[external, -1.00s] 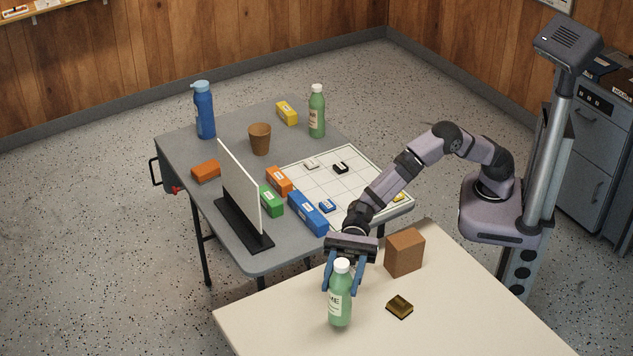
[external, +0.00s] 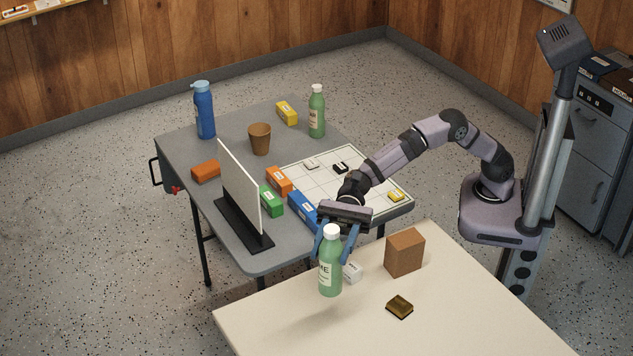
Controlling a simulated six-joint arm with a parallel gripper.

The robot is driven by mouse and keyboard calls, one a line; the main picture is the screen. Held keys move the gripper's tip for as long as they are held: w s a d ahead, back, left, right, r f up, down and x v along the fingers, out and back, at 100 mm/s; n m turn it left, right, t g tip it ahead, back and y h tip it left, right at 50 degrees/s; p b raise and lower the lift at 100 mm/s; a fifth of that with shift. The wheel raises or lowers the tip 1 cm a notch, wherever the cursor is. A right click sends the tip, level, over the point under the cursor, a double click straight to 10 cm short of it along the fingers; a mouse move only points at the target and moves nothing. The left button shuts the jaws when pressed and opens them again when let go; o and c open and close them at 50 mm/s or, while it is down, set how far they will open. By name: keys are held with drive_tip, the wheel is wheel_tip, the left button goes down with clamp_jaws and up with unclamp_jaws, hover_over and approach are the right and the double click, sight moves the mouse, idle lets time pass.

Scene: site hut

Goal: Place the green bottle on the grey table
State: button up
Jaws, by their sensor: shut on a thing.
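A green bottle (external: 329,273) with a white cap and a pale label is held upright by my gripper (external: 336,246). My gripper is shut on its upper part, and the bottle hangs above the cream table (external: 450,305), with a soft shadow below it. The grey table (external: 262,258) stands behind, to the left. A second green bottle (external: 317,113) with a white cap stands at the grey table's far right side. My gripper and arm hide part of the grey table's near right area.
A white panel on a black base (external: 240,186) stands on the grey table. A blue bottle (external: 204,113), brown cup (external: 260,140), several coloured boxes and a white grid board (external: 318,176) fill much of it. On the cream table are a brown box (external: 404,252), a white block (external: 352,271) and a dark yellow block (external: 399,307).

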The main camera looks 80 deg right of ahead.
drive_tip(key=w+d+r+m+t+h+b, duration=0.1)
drive_tip(key=w+d+r+m+t+b, duration=0.2)
drive_tip(key=w+d, duration=0.65)
drive_tip(key=w+d+r+m+t+h, duration=0.3)
drive_tip(key=w+d, duration=0.4)
drive_tip(key=d, duration=0.6)
drive_tip(key=w+d+r+m+t+b, duration=0.1)
drive_tip(key=w+d+r+t+b, duration=0.3)
drive_tip(key=w+d, duration=0.6)
drive_tip(key=d+m+t+h, duration=0.4)
drive_tip(key=d, duration=1.4)
drive_tip(key=w+d+f+m+t+h+b, duration=0.1)
drive_tip(key=d+f+m+h+b, duration=0.2)
drive_tip(key=d, duration=0.7)
drive_tip(key=w+d+f+m+t+h+b, duration=0.1)
drive_tip(key=d+f+h+b, duration=0.4)
drive_tip(key=d, duration=0.5)
wheel_tip(320, 180, down, 3)
drive_tip(key=shift+m+t+h, duration=0.5)
drive_tip(key=shift+m+h, duration=0.5)
drive_tip(key=shift+m, duration=0.2)
wheel_tip(320, 180, down, 10)
drive_tip(key=b, duration=0.6)
drive_tip(key=shift+b, duration=0.4)
drive_tip(key=shift+f, duration=0.1)
drive_tip(key=o, duration=1)
